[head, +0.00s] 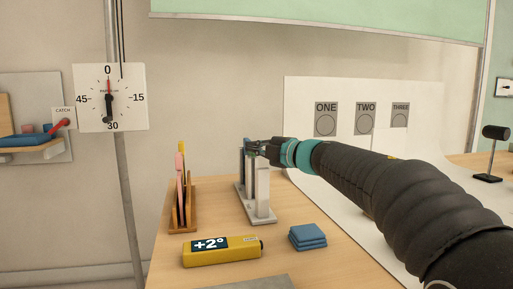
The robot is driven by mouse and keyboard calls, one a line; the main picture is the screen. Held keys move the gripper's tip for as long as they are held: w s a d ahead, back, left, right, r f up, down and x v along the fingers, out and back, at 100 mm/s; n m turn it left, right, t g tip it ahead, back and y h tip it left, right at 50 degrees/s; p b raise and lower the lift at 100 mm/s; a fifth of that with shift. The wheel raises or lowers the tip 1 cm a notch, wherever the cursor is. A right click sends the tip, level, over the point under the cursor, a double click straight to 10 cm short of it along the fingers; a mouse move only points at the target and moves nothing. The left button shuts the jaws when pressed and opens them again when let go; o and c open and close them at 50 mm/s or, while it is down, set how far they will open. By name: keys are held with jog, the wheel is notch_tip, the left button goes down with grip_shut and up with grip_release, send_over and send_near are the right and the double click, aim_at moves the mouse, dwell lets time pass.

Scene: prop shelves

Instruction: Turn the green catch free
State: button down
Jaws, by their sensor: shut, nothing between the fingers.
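No green catch shows in the head view. A red catch (64,123) with a knobbed end sits beside a small label reading CATCH, at the far left next to a wooden shelf. My gripper (252,147) is shut and empty, at the top of a rack (262,217) of upright dark-blue and white pieces. It is far to the right of the red catch. I cannot tell whether the fingers touch the rack. My arm comes in from the lower right.
A dial (109,97) hangs on a pole between the catch and the table. The table holds a wooden holder (183,222), a yellow level-like block (222,251) marked +2° and blue cloths (308,237). A white panel (300,110) with ONE, TWO, THREE stands behind my arm.

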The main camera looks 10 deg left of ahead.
jog(key=v, duration=1)
jog(key=shift+s+b, duration=0.15)
jog(key=shift+b, duration=0.3)
jog(key=shift+d, duration=0.1)
jog(key=shift+s+r+t, duration=0.1)
jog(key=shift+t, duration=0.2)
